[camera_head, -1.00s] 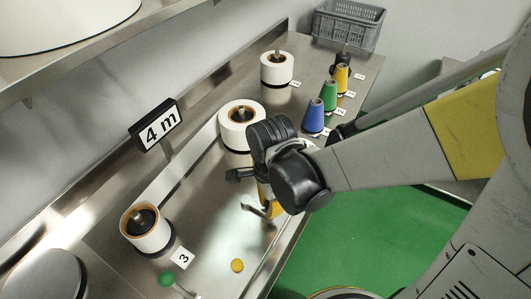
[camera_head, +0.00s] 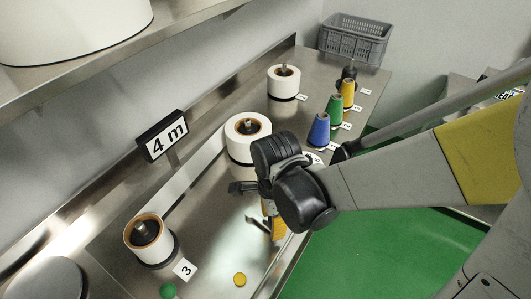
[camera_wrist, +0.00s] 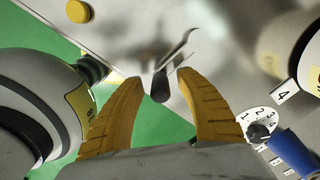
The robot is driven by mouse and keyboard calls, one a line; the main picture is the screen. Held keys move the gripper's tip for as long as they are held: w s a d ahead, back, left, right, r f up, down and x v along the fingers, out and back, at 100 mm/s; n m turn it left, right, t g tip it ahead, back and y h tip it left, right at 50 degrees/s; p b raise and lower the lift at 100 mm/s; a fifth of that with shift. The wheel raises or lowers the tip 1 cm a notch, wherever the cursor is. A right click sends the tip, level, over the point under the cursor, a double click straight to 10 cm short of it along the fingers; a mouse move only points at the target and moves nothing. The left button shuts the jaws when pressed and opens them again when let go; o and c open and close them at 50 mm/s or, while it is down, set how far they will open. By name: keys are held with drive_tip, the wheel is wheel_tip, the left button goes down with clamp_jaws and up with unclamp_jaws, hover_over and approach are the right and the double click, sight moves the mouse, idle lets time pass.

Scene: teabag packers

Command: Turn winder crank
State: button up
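The winder crank (camera_wrist: 161,85) shows in the wrist view as a thin bent metal arm with a dark handle. The handle appears between the two yellow fingertips of my gripper (camera_wrist: 160,76), with a visible gap on each side. My gripper is open; its depth relative to the handle is hard to judge. In the head view my gripper (camera_head: 272,228) is low over the front edge of the steel bench, and my wrist partly hides that area. A length display reading "4 m" (camera_head: 163,136) stands behind on the bench.
White rolls (camera_head: 150,241) stand on the bench (camera_head: 205,230), one just behind my gripper. Blue (camera_head: 319,131), green and yellow cones stand to the right. A yellow button (camera_head: 240,279) and a green button (camera_head: 167,291) are in front. A grey crate (camera_head: 355,40) sits at the back.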

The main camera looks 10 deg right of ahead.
wheel_tip(320, 180, up, 12)
idle(0.6)
drive_tip(key=shift+d, duration=0.1)
idle(1.2)
drive_tip(key=d+f+n+t+b, duration=0.2)
drive_tip(key=d+n+t+b, duration=0.4)
drive_tip(key=d+n, duration=0.7)
drive_tip(key=shift+w+d+f+n+t, duration=0.2)
drive_tip(key=shift+n+t, duration=0.3)
drive_tip(key=shift+n, duration=0.7)
drive_tip(key=shift+w, duration=0.1)
